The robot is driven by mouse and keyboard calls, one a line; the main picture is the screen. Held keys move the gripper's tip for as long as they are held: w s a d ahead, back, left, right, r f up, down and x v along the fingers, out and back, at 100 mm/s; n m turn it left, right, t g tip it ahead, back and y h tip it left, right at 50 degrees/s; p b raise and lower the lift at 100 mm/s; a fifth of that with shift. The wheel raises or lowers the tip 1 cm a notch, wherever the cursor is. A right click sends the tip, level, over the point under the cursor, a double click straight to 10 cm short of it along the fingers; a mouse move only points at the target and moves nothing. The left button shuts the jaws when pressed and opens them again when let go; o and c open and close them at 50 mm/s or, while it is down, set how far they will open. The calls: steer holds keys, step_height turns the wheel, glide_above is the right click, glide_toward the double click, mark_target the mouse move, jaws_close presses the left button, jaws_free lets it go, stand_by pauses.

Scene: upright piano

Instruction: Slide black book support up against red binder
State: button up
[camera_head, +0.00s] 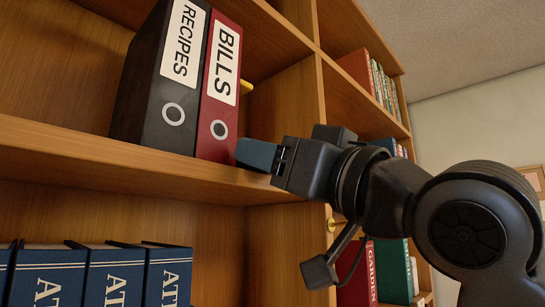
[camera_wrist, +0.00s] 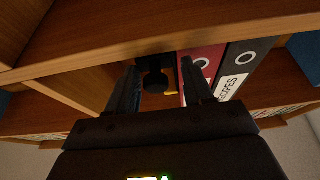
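The red binder (camera_head: 219,95), labelled BILLS, stands upright on the shelf beside the black RECIPES binder (camera_head: 161,80). In the wrist view the red binder (camera_wrist: 205,62) is just right of my gripper's right finger. My gripper (camera_wrist: 158,62) has its fingers spread, with a dark piece that looks like the black book support (camera_wrist: 155,78) between them. I cannot tell whether a finger touches it. In the head view my gripper (camera_head: 257,154) is at the shelf's front, right of the red binder's lower edge. The support is hidden there behind my gripper.
A small yellow thing (camera_head: 246,87) shows behind the red binder's right edge. The upright divider (camera_head: 290,105) bounds the compartment on the right. The shelf board (camera_head: 110,157) runs under the binders. Blue books (camera_head: 110,277) stand below.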

steer(key=b+v, duration=0.1)
steer(key=v, duration=0.6)
steer(key=shift+s+d+f+b, duration=0.25)
steer(key=shift+b, duration=0.15)
steer(key=s+d+f+m+t+h, duration=0.1)
steer(key=d+f+m+h, duration=0.25)
steer(key=f, duration=0.85)
steer(key=s+d+f+m+t+h, duration=0.1)
steer(key=d+f+m+t+h, duration=0.3)
steer(key=f, duration=0.8)
steer(key=d+f+m+g+h, duration=0.1)
steer(key=d+f+m+h, duration=0.3)
steer(key=f, duration=0.8)
steer(key=s+d+f+g+h, duration=0.2)
steer(key=s+f+g+h, duration=0.15)
steer(key=s+f, duration=1)
steer(key=s+d+f+n+g, duration=0.1)
steer(key=s+d+f+n, duration=0.1)
steer(key=s, duration=1.4)
steer(key=shift+s+h, duration=0.25)
steer(key=shift+h, duration=0.15)
